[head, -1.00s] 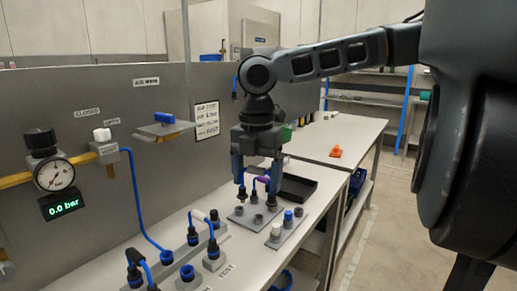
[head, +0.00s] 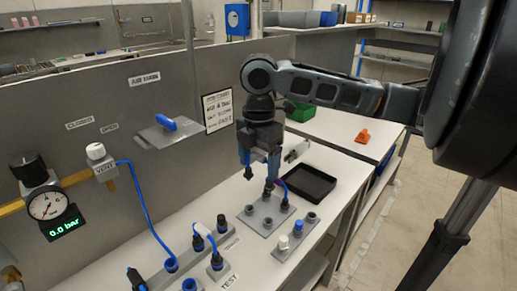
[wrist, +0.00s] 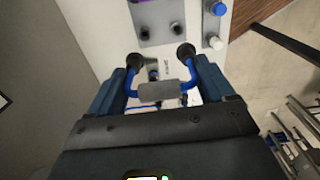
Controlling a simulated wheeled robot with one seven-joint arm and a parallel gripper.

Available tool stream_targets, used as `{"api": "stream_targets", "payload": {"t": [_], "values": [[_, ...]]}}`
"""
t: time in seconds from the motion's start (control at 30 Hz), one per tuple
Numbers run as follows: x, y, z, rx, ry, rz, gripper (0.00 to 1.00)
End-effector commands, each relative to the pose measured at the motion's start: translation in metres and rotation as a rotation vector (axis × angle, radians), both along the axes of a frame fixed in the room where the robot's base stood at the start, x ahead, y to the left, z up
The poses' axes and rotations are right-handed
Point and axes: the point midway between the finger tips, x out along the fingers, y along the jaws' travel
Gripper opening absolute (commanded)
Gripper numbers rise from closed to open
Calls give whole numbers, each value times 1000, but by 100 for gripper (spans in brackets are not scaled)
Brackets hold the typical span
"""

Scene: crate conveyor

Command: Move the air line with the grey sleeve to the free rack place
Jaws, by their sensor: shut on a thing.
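My gripper (head: 258,160) is shut on the air line with the grey sleeve (wrist: 159,90). In the wrist view the sleeve lies crosswise between the fingers, with blue hose and a black plug (wrist: 134,61) at each end. In the head view one plug (head: 248,173) hangs in the air above the bench; much of the line is hidden behind the fingers. Below is the grey rack plate (head: 258,222), with two empty sockets at its front. A line with a purple sleeve (head: 279,184) stands at the plate's rear. The sockets also show in the wrist view (wrist: 177,29).
A small block holds a white cap (head: 283,242) and a blue cap (head: 297,226). A black tray (head: 306,184) lies behind the rack. A white-sleeved line (head: 204,229) stands at left. The gauge (head: 48,205) reads 0.0 bar; a blue hose (head: 143,205) runs from the vent valve.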

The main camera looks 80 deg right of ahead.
Motion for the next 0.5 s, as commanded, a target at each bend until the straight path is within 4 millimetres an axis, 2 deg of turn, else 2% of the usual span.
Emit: {"api": "stream_targets", "payload": {"t": [0.27, 0.5], "values": [[0, 1, -7, 0, 2, -18, 55], [0, 1, -26, 1, 1, -17, 55]]}}
